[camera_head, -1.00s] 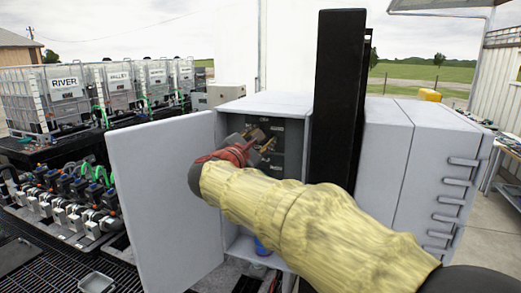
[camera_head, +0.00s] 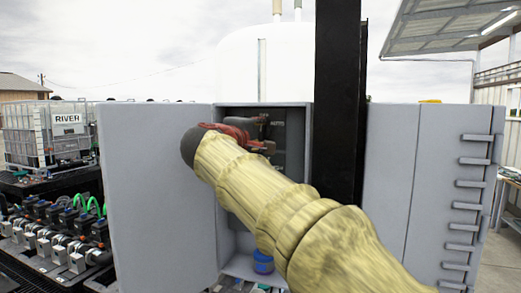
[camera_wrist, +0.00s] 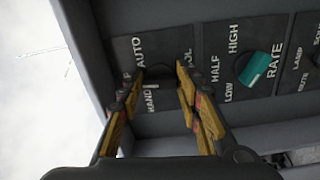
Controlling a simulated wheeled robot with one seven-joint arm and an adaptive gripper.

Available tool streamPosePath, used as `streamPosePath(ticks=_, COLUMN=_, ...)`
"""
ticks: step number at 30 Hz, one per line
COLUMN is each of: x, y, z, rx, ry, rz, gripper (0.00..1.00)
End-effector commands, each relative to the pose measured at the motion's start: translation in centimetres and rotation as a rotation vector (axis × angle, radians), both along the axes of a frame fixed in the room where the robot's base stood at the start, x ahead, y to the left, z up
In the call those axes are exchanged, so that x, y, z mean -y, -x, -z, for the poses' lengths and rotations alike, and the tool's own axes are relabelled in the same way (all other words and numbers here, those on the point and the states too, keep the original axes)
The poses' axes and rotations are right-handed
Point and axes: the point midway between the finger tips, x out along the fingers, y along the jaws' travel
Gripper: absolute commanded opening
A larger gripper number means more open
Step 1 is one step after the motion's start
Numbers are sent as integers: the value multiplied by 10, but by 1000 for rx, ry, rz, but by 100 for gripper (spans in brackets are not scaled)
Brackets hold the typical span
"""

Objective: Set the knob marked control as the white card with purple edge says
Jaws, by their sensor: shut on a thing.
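In the wrist view, my gripper (camera_wrist: 160,80) has its two yellow-padded fingers either side of a dark knob (camera_wrist: 158,73), shut on it. The dark plate (camera_wrist: 155,48) around it reads AUTO and HAND. A label between these two is partly covered, and only the end of the word at the plate's right, "OL", shows past the finger. Which label the knob points at I cannot tell. In the head view, my gripper (camera_head: 255,142) reaches into the open grey cabinet (camera_head: 232,205), and my arm hides much of the panel. I see no white card with purple edge.
Beside it in the wrist view is a teal knob (camera_wrist: 260,68) marked RATE, with LOW, HALF and HIGH. A further plate with LAMP is at the right edge. The cabinet door (camera_head: 155,200) stands open at the left. A blue object (camera_head: 263,262) sits low in the cabinet.

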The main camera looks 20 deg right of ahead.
Motion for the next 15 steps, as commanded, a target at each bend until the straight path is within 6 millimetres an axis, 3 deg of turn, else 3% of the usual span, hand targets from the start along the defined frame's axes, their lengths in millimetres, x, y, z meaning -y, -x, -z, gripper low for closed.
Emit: streamPosePath(ticks=15, x=-1, y=-1, z=8, rx=286, ry=-396, rz=2, gripper=9)
